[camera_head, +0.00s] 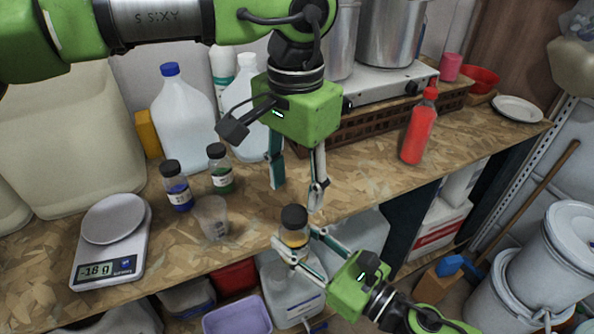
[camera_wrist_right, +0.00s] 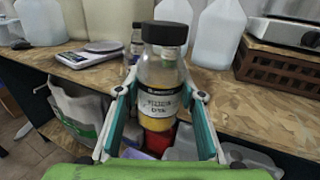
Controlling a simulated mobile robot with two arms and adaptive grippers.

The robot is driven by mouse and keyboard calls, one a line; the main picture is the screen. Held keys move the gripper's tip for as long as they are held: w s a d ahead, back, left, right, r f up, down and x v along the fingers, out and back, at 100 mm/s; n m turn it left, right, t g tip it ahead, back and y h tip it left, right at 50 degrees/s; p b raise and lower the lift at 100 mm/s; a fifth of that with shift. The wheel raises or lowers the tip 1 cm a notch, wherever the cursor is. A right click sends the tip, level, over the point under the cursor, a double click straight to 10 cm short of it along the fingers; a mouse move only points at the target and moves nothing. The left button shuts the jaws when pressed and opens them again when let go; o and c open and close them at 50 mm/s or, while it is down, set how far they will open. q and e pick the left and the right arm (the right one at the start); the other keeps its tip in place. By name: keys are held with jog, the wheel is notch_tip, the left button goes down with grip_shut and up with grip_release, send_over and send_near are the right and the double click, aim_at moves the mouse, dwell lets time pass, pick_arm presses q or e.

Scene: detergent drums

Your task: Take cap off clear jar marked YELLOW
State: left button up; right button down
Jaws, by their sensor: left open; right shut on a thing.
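A clear jar (camera_head: 294,240) with a black cap (camera_head: 294,217) and yellow contents is held upright in front of the table's front edge. In the right wrist view the jar (camera_wrist_right: 160,75) carries a white label, its print blurred, and the black cap (camera_wrist_right: 165,33) sits on top. My right gripper (camera_head: 295,243) is shut around the jar's body, one finger on each side, below the cap. My left gripper (camera_head: 296,197) points down above the cap, open and empty, with its fingers spread; its fingertips are just above the cap.
Two other dark-capped jars, one blue (camera_head: 177,188) and one green (camera_head: 220,170), stand on the table left of the grippers. A clear cup (camera_head: 212,217) and a scale (camera_head: 112,240) are nearby. A red bottle (camera_head: 418,128) stands right; large jugs (camera_head: 184,112) stand behind.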

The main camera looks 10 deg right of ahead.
aim_at(296, 213)
pick_arm(q)
notch_tip(296, 213, down, 6)
jog(key=shift+r, duration=0.15)
